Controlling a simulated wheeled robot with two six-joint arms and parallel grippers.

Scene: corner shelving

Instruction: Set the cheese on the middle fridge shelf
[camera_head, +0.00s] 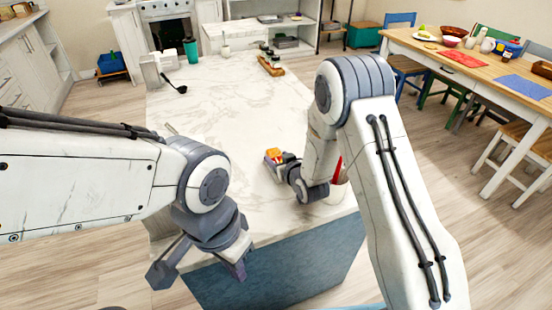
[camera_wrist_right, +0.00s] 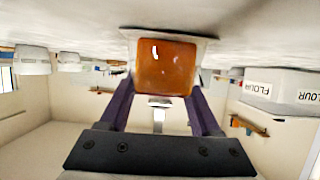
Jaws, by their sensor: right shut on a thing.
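The cheese appears as a small orange and yellow block (camera_head: 273,153) over the white marble island top (camera_head: 225,105). In the right wrist view, the glossy orange block (camera_wrist_right: 166,68) sits between both fingers of my right gripper (camera_wrist_right: 163,92), which is shut on it. A pale flat piece (camera_wrist_right: 170,36) borders the block on the countertop side. I cannot tell whether the block touches the counter. My right gripper also shows in the head view (camera_head: 277,162). My left gripper (camera_head: 200,271) is open and empty at the island's near edge. No fridge shelf is in view.
A green cup (camera_head: 191,50), a black ladle (camera_head: 176,87) and a wooden tray (camera_head: 270,65) stand toward the island's far end. A wooden dining table (camera_head: 480,60) with chairs is at right. A red thing (camera_head: 338,168) is partly hidden behind my right arm. The island's middle is clear.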

